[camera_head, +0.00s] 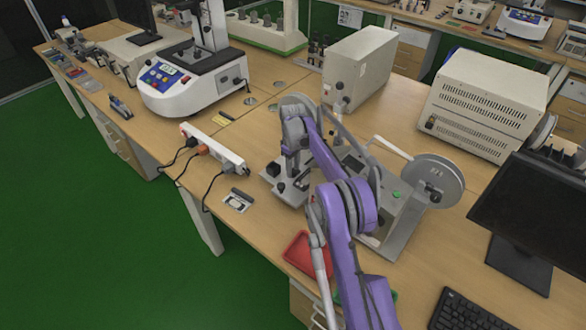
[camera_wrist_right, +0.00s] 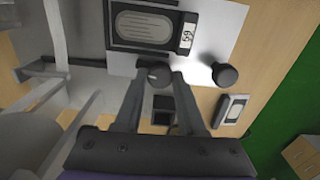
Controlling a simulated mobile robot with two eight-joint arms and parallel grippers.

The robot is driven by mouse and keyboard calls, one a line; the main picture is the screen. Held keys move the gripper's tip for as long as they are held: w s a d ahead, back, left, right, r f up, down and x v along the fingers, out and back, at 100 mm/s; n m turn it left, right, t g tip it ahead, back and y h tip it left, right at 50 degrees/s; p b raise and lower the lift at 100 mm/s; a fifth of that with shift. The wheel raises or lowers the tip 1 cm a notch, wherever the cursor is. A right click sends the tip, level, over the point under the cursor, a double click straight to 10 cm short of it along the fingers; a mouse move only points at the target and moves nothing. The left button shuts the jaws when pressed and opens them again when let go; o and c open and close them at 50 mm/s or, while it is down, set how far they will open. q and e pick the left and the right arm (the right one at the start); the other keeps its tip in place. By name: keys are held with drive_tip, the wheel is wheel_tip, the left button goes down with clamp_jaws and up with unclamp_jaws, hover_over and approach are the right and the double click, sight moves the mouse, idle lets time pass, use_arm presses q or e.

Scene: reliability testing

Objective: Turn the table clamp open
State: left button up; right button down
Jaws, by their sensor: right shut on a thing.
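The table clamp is a grey metal fixture (camera_head: 285,191) on the wooden table, with black knobs, mid-table in the head view. In the right wrist view its pale plate (camera_wrist_right: 215,45) carries a dark panel (camera_wrist_right: 145,24) with a "69" label. A round black knob (camera_wrist_right: 225,75) stands free at the right of that plate. My right gripper (camera_wrist_right: 160,77) is shut on another dark round knob (camera_wrist_right: 157,71) below the panel. In the head view my purple and grey right arm hides much of the fixture and its fingertips. My left gripper is not in view.
A testing device with a large grey wheel (camera_head: 434,182) stands right of the arm. A red tray (camera_head: 303,254) lies by the front edge. A white power strip (camera_head: 213,148) with cables is at the left. A monitor (camera_head: 535,210) and keyboard (camera_head: 470,313) are at the right.

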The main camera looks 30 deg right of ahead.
drive_tip(key=shift+n, duration=0.8)
drive_tip(key=c, duration=0.5)
unclamp_jaws()
wheel_tip(320, 180, up, 11)
drive_tip(key=shift+p, duration=0.3)
